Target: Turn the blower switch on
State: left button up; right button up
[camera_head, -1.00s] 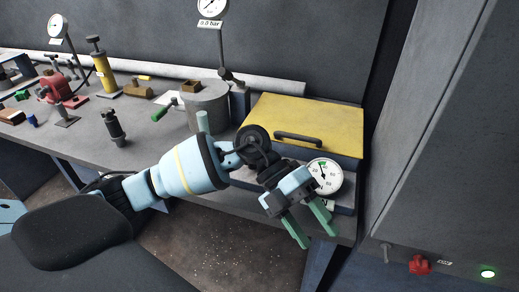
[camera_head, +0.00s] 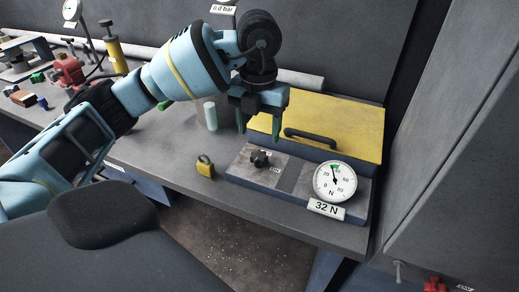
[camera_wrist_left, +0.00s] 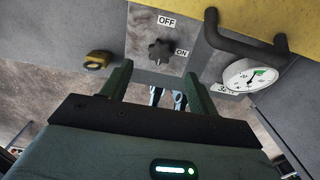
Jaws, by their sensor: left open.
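A black star-shaped knob (camera_head: 260,158), which I take for the blower switch, sits on a grey panel in front of the yellow lid. In the left wrist view the knob (camera_wrist_left: 160,51) has an OFF label (camera_wrist_left: 167,21) above it and an ON label (camera_wrist_left: 181,53) to its right. I cannot tell which label it points to. My left gripper (camera_head: 259,126) is open and empty, pointing down above and behind the knob in the head view. Its fingers (camera_wrist_left: 157,75) show on either side below the knob in the wrist view, apart from it.
A dial gauge (camera_head: 335,181) with a 32 N plate stands right of the knob. A yellow padlock-like piece (camera_head: 205,166) stands left of it. The yellow lid (camera_head: 340,122) has a dark handle (camera_head: 310,139). A pale green cylinder (camera_head: 210,115) stands behind left.

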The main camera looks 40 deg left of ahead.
aim_at(259, 155)
pick_arm(q)
notch_tip(259, 155, down, 7)
dwell(0.4)
jog(key=c, duration=0.9)
